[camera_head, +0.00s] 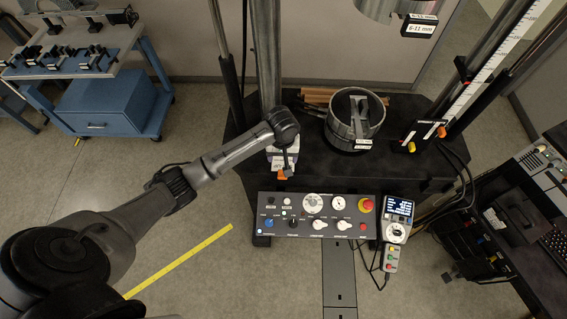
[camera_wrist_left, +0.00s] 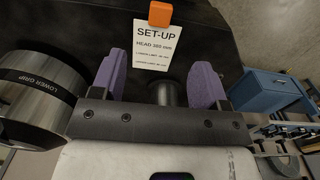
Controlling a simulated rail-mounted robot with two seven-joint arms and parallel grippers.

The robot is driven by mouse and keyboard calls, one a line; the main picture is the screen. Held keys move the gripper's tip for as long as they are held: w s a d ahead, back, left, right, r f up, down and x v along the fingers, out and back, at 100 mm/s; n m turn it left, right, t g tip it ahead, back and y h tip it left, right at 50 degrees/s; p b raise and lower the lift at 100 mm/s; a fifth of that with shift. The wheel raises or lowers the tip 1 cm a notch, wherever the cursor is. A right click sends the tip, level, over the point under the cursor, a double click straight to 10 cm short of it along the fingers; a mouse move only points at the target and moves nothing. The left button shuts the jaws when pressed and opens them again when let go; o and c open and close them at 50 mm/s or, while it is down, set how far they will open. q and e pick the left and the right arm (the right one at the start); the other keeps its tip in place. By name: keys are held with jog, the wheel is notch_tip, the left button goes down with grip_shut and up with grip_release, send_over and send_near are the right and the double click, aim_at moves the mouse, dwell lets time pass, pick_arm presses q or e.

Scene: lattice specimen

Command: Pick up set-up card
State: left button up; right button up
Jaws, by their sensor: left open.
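The set-up card (camera_wrist_left: 153,48) is white with black print headed "SET-UP". An orange piece (camera_wrist_left: 159,14) sits at its top edge, and it also shows in the head view (camera_head: 282,175). My left gripper (camera_wrist_left: 160,62) is open, with its two purple fingers on either side of the card in the wrist view. I cannot tell whether the fingers reach around the card or touch it. In the head view my left gripper (camera_head: 281,164) is over the front of the black machine base, and it mostly hides the card. My right gripper is not in view.
A round metal "LOWER GRIP" cylinder (camera_wrist_left: 38,98) stands close beside my left gripper; the head view shows it on the machine base (camera_head: 354,122). A control panel (camera_head: 317,221) and a handset (camera_head: 398,220) lie in front. A blue cabinet (camera_head: 108,104) stands at the left.

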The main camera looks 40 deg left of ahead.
pick_arm(q)
send_over(282, 176)
jog(key=f, duration=0.7)
jog(key=shift+w+f, duration=0.25)
jog(key=shift+f, duration=0.05)
jog(key=shift+s+f, duration=0.2)
jog(key=shift+f, duration=2.45)
jog(key=c, duration=1)
jog(key=shift+r, duration=0.1)
